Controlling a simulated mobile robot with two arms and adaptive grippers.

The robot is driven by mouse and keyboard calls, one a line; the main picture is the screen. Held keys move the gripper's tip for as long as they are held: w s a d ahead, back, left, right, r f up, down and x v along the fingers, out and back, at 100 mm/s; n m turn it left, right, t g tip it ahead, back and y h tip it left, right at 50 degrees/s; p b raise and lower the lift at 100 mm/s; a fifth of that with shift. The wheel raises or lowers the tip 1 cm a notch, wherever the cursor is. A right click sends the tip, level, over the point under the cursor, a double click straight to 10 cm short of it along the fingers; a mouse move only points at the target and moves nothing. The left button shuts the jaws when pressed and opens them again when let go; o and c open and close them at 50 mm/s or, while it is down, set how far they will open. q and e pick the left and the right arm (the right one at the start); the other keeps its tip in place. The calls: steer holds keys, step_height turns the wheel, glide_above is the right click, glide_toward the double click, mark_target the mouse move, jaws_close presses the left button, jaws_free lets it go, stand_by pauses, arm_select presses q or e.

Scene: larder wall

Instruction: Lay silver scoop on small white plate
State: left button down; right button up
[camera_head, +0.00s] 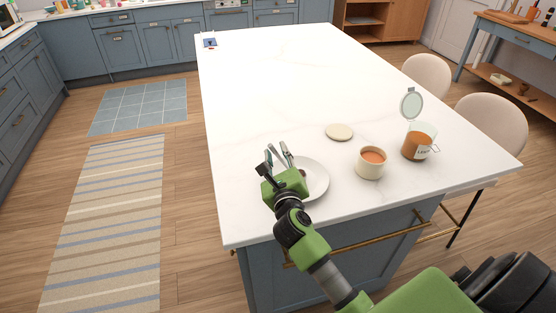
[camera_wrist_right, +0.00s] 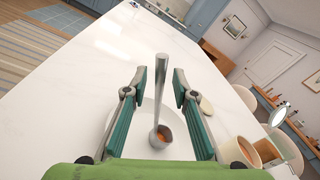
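The small white plate (camera_head: 318,183) lies near the front edge of the white counter, partly hidden by my right gripper (camera_head: 277,158). In the right wrist view the plate (camera_wrist_right: 177,146) shows behind the silver scoop (camera_wrist_right: 162,95). The scoop's handle points away from the gripper, and its small round bowl (camera_wrist_right: 160,139), brownish orange inside, appears over the plate. My right gripper (camera_wrist_right: 158,88) is open, with its fingers on either side of the scoop and visible gaps to the handle. I cannot tell whether the scoop touches the plate. My left gripper is not in view.
A cream mug (camera_head: 370,165) with orange contents stands right of the plate. Beyond it is an open glass jar (camera_head: 416,145) with a raised lid. A round cream disc (camera_head: 339,132) lies behind the plate. The counter's middle is clear; two chairs stand at right.

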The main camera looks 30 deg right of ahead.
steer(key=b+v, duration=0.2)
steer(key=v, duration=1)
steer(key=shift+r, duration=0.1)
